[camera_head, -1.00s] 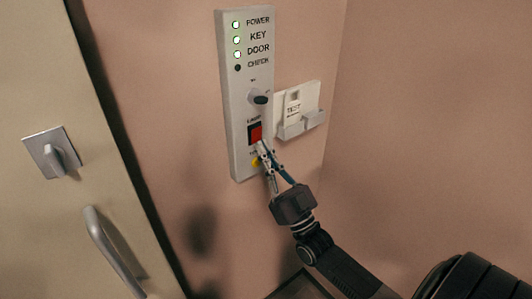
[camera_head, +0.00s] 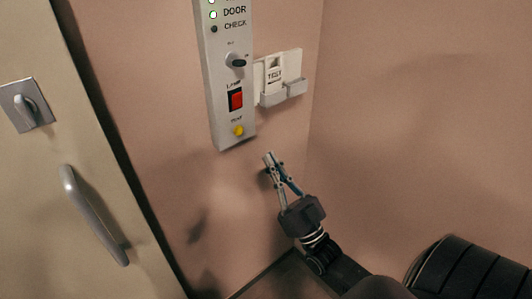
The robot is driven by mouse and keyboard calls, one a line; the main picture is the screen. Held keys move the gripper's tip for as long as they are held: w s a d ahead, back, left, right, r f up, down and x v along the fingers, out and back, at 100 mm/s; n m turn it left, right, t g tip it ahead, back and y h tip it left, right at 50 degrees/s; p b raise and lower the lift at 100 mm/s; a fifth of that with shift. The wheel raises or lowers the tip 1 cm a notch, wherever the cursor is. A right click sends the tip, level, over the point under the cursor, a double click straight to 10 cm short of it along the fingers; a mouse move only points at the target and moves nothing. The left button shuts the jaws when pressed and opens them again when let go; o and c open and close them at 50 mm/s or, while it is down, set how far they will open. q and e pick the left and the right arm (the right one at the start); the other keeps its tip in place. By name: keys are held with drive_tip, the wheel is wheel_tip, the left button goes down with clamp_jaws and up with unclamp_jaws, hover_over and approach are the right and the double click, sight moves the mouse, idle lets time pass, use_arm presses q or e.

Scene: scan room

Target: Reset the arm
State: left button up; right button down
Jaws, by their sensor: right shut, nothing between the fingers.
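My right gripper (camera_head: 270,158) is shut and empty. It stands in front of the pink wall, below and to the right of the grey control panel (camera_head: 222,82), apart from it. My right arm comes in from the lower right. The panel carries a black knob (camera_head: 236,61), a red lamp switch (camera_head: 236,99) and a yellow button (camera_head: 238,131). Its top is cut off by the picture edge; the DOOR light (camera_head: 212,15) is lit and the CHECK light (camera_head: 214,29) is dark. My left gripper is out of view.
A white holder (camera_head: 283,92) with a card marked TEST (camera_head: 274,74) is on the wall right of the panel. A beige door (camera_head: 45,210) with a handle (camera_head: 92,215) and a latch (camera_head: 27,105) is at the left. The wall to the right is bare.

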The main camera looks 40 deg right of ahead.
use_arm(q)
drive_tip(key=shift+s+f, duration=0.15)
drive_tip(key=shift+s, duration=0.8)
use_arm(e)
drive_tip(key=shift+s+f, duration=0.1)
drive_tip(key=shift+f, duration=0.1)
